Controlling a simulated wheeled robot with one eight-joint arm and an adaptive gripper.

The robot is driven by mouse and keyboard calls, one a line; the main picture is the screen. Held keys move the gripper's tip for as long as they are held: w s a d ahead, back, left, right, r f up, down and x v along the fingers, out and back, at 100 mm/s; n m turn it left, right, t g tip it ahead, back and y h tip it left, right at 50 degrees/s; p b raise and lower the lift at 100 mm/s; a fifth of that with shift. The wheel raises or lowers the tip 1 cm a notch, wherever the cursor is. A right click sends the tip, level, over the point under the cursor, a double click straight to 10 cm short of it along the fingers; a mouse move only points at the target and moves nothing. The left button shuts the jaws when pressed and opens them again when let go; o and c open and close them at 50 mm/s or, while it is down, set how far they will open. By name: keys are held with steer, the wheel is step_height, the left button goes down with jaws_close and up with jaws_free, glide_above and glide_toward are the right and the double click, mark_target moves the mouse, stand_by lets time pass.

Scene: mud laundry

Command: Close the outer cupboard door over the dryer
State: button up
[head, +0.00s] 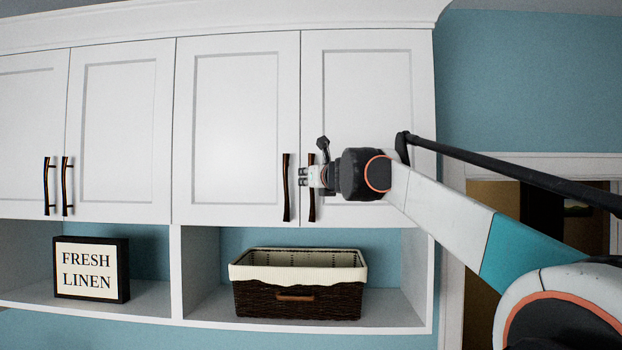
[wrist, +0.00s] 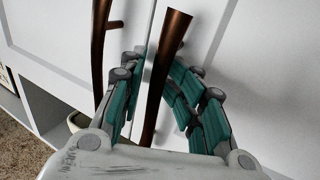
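The outer cupboard door (head: 375,95) is the white panel at the right end of the upper cabinets. In the head view it looks flush or nearly flush with its neighbour (head: 237,120); a small gap cannot be ruled out. Its dark bronze handle (head: 312,205) is partly hidden by my gripper (head: 305,177). In the wrist view, that handle (wrist: 168,55) runs between the teal finger pads of my gripper (wrist: 158,85). The fingers are apart, with space beside the handle, and do not look clamped on it. The neighbour's handle (wrist: 102,45) stands just left of the fingers.
Below the doors is an open shelf with a dark wicker basket (head: 297,298) with a cream liner and a "FRESH LINEN" sign (head: 91,269). Two more closed doors are at the left. A door frame (head: 540,165) stands right of the cabinet.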

steer(key=v, duration=1.2)
